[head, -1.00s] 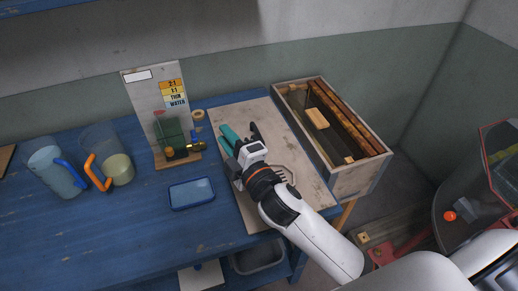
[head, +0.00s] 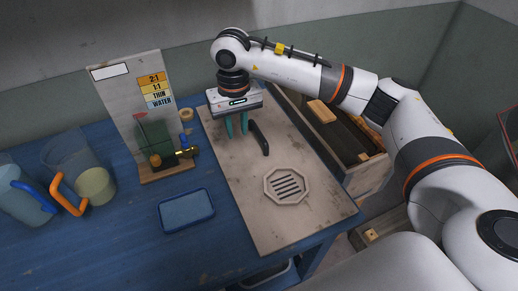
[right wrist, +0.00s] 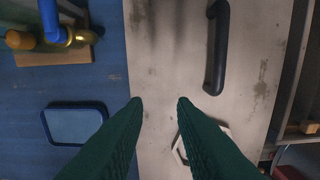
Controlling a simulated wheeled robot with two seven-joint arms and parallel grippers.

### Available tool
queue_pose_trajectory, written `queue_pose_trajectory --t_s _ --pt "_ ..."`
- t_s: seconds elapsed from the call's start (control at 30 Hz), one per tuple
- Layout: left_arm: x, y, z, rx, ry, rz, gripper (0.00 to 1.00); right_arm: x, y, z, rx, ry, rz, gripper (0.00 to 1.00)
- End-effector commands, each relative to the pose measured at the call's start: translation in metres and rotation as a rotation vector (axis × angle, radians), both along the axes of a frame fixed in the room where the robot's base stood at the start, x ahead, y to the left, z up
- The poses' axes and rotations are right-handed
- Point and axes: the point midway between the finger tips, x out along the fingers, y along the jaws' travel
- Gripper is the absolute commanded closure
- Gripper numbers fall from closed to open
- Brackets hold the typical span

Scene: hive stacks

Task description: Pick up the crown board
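The crown board (head: 235,198) is a worn beige panel lying flat on the right part of the blue table. It has a black handle (head: 259,138) and a pale octagonal slotted vent (head: 287,186). In the right wrist view the board (right wrist: 165,45), its handle (right wrist: 217,48) and part of the vent (right wrist: 182,150) show. My right gripper (head: 236,132) points down over the board, just left of the handle. Its green fingers (right wrist: 160,102) are apart with nothing between them; the handle is outside them. My left gripper is out of view.
An open wooden hive box (head: 368,178) stands right of the board, partly behind my right arm. A blue tray (head: 187,211), a sign stand (head: 132,100) with a brass valve, and jugs (head: 72,165) stand left. Table between tray and board is clear.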

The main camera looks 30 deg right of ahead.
Motion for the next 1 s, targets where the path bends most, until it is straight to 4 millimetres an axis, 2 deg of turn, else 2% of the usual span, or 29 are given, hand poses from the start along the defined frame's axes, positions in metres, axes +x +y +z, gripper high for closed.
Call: queue_pose_trajectory --t_s 0.03,0.1,0.2,0.27,0.5,0.77,1.0 --pt "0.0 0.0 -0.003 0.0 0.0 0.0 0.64 0.005 -0.021 0.007 -0.082 -0.007 0.011 0.76" --pt "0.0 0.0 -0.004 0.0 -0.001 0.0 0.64 0.007 -0.04 0.014 -0.161 -0.003 0.023 0.76" --pt "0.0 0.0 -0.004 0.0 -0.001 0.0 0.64 0.008 -0.054 0.016 -0.213 0.004 0.029 0.76" --pt "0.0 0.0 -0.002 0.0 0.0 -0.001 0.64 0.008 -0.057 0.011 -0.222 0.008 0.031 0.76" --pt "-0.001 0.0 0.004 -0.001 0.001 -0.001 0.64 0.007 -0.064 -0.03 -0.219 0.009 0.032 0.76" --pt "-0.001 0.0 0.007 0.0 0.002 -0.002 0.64 0.008 -0.068 -0.051 -0.217 0.007 0.031 0.76" --pt "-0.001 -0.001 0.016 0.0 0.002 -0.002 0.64 0.011 -0.074 -0.085 -0.215 0.007 0.032 0.76"
